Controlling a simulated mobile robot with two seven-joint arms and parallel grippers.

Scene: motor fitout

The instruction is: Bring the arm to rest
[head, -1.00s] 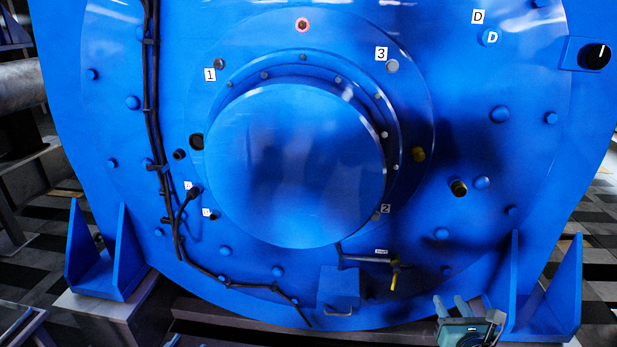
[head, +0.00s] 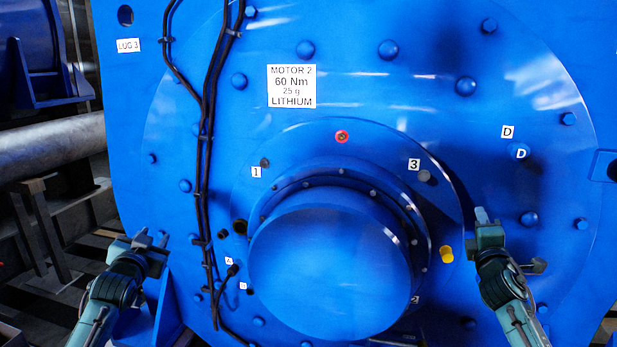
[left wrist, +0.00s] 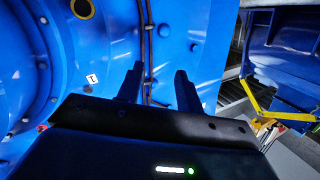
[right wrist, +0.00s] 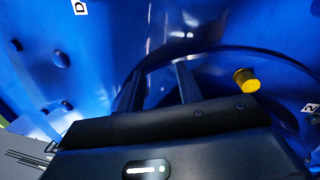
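The large blue motor (head: 385,105) fills most of the head view, with its round hub (head: 325,270) low in the middle. My left gripper (head: 151,238) is raised at the motor's lower left, apart from the hub. Its two fingers are spread and empty in the left wrist view (left wrist: 157,85). My right gripper (head: 507,240) is in front of the motor face, right of the hub and the yellow plug (head: 446,254). Its fingers are apart with nothing between them in the right wrist view (right wrist: 160,85). Whether either gripper touches the motor cannot be told.
Black cables (head: 208,140) run down the motor's left side. A grey pipe (head: 50,148) lies at far left. A yellow frame (left wrist: 262,105) shows in the left wrist view.

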